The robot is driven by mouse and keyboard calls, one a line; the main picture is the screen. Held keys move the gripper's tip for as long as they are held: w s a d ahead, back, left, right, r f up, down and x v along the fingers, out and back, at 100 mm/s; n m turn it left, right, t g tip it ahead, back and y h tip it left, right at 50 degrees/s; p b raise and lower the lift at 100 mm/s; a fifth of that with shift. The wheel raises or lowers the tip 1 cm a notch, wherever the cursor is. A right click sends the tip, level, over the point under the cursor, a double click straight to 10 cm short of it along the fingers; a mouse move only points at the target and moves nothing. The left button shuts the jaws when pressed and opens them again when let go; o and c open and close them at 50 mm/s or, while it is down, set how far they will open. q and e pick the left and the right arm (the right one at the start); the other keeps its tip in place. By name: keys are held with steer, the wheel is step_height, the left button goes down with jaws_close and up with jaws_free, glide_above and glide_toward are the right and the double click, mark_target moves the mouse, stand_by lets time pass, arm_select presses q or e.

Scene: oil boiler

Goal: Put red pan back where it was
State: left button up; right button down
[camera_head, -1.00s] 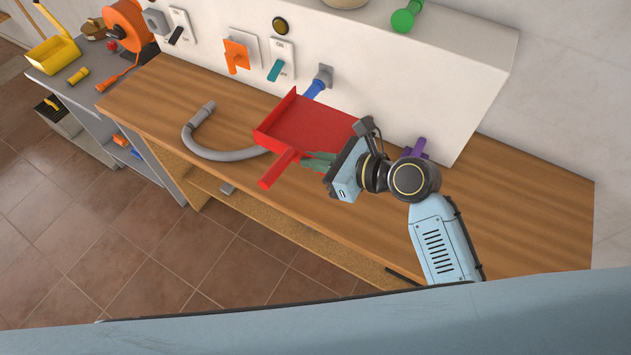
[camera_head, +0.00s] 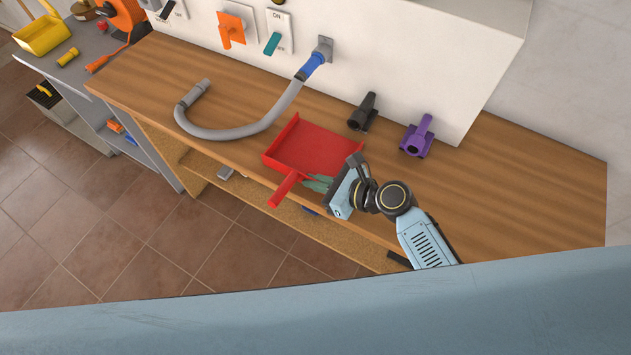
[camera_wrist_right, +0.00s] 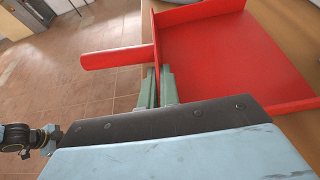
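The red pan (camera_head: 312,146) is a square, shallow tray with a straight handle. In the head view it is over the front part of the wooden bench, handle sticking out past the front edge. My right gripper (camera_head: 318,183) has its green fingers on the pan's near side, beside the handle. In the right wrist view the fingers (camera_wrist_right: 158,88) lie on either side of the red pan's wall (camera_wrist_right: 225,55), shut on it. Whether the pan touches the bench top is hard to tell. My left gripper is not seen.
A grey hose (camera_head: 235,133) curves over the wooden bench (camera_head: 520,185) left of the pan, joined to a blue wall fitting (camera_head: 312,65). A black fitting (camera_head: 363,113) and a purple fitting (camera_head: 417,136) stand behind and right. The bench's right end is clear.

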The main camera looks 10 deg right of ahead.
steer(key=shift+f, duration=0.15)
steer(key=c, duration=1.6)
jaws_free()
steer(key=shift+c, duration=0.2)
steer(key=shift+r, duration=0.2)
steer(key=p+v, duration=0.1)
steer(key=v, duration=1.1)
steer(key=shift+s, duration=0.1)
steer(key=shift+f, duration=0.1)
